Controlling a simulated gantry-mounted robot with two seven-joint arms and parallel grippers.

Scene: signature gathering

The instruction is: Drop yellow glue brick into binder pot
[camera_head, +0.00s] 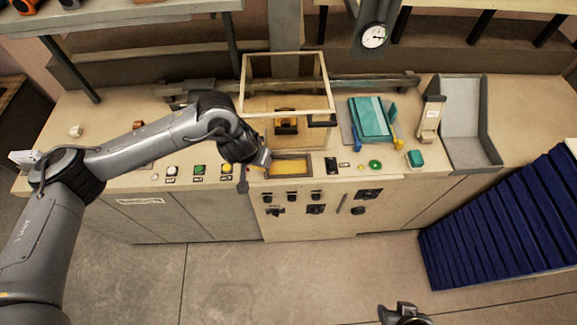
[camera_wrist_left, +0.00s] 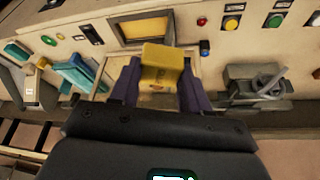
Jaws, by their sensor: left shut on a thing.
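A yellow glue brick (camera_wrist_left: 161,68) is held between the two dark fingers of my left gripper (camera_wrist_left: 160,80) in the left wrist view. In the head view my left gripper (camera_head: 262,158) is at the left edge of the binder pot (camera_head: 311,168), a rectangular dark-rimmed opening with yellow inside, set in the bench top. The brick cannot be made out clearly in the head view. The pot (camera_wrist_left: 114,33) also shows in the left wrist view, just beyond the brick. At the bottom of the head view is a dark end of my right arm (camera_head: 403,315); its fingers are not clear.
A pale open frame (camera_head: 243,85) stands behind the pot. Coloured buttons (camera_head: 199,169) line the bench left of it. A teal book (camera_head: 369,117) and a grey tray (camera_head: 490,145) lie to the right. Blue folders (camera_head: 500,230) fill the lower right.

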